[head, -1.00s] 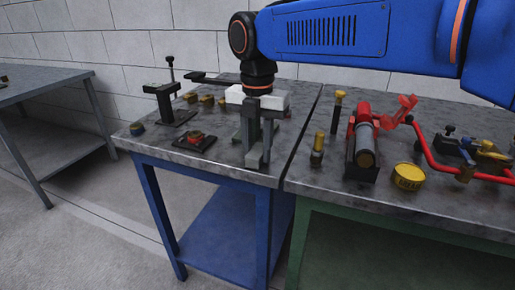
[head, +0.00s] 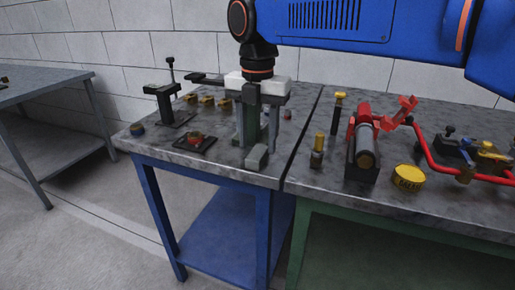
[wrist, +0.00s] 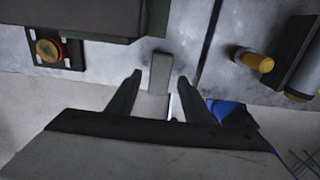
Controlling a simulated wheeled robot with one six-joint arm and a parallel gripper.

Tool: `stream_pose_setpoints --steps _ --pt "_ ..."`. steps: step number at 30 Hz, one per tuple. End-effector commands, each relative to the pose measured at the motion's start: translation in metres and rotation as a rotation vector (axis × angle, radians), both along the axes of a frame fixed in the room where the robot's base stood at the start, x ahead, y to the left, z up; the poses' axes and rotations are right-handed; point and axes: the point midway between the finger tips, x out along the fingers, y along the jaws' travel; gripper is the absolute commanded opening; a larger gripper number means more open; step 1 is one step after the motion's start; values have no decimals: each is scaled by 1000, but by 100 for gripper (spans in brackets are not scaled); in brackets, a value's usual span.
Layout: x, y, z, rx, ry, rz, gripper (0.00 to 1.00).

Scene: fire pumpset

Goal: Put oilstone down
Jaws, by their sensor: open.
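The oilstone (head: 256,157) is a small grey block lying on the grey tabletop near the front edge of the blue-legged bench.
A red-topped button unit (head: 195,141) sits left of the oilstone, with a dark stand (head: 168,105) behind it.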

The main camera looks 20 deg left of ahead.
Motion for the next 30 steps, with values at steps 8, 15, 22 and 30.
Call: stream_pose_setpoints --steps 8,15,22,30 --pt "1 1 55 2 -1 0 46" --pt "0 0 83 1 -1 0 46" --pt "0 0 89 0 0 0 46" --pt "0 0 89 0 0 0 46"
